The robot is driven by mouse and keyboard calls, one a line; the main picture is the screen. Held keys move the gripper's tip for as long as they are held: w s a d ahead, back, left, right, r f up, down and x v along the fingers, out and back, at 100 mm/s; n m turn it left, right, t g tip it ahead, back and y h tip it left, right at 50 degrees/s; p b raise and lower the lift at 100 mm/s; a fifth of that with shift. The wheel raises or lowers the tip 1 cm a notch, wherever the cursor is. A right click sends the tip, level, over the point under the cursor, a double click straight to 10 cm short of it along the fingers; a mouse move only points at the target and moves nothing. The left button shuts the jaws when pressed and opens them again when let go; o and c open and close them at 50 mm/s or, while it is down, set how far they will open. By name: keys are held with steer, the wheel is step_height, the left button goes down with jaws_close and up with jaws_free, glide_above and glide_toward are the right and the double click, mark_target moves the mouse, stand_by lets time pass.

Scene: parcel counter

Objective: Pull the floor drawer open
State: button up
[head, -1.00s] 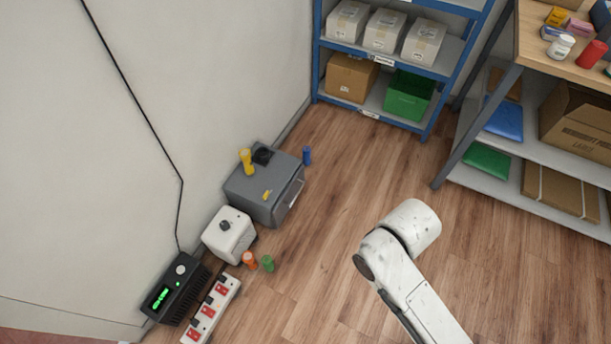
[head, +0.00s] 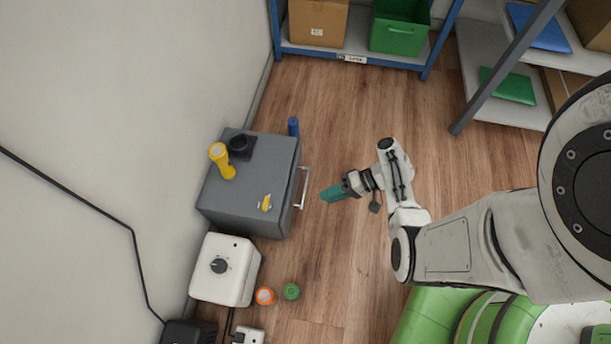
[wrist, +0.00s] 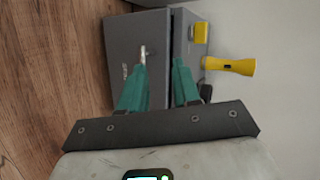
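The floor drawer is a grey box (head: 245,203) standing on the wood floor by the wall in the head view. Its silver bar handle (head: 303,188) is on the front, facing right. The drawer looks shut. My gripper (head: 324,195) has teal fingers and is just right of the handle, pointing at it, with a small gap. In the wrist view the fingers of my gripper (wrist: 161,64) are spread apart with nothing between them. The handle (wrist: 143,54) shows beyond the left fingertip, against the grey front (wrist: 124,60).
A yellow flashlight (head: 222,161) and a dark knob-like item (head: 241,146) are on the grey box. A blue cylinder (head: 293,126) stands behind it. A white box (head: 226,270), an orange cap (head: 264,296) and a green cap (head: 291,291) are in front.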

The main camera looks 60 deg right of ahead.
mark_target(306, 184)
steer(key=d+f+m+t+h+b, duration=0.3)
steer(key=d+f+m+t+b, duration=0.15)
steer(key=d+f+b, duration=0.2)
steer(key=shift+t, duration=0.45)
steer(key=b+x, duration=0.1)
steer(key=x, duration=1)
steer(key=shift+w+a, duration=0.2)
steer(key=shift+c, duration=0.2)
jaws_close()
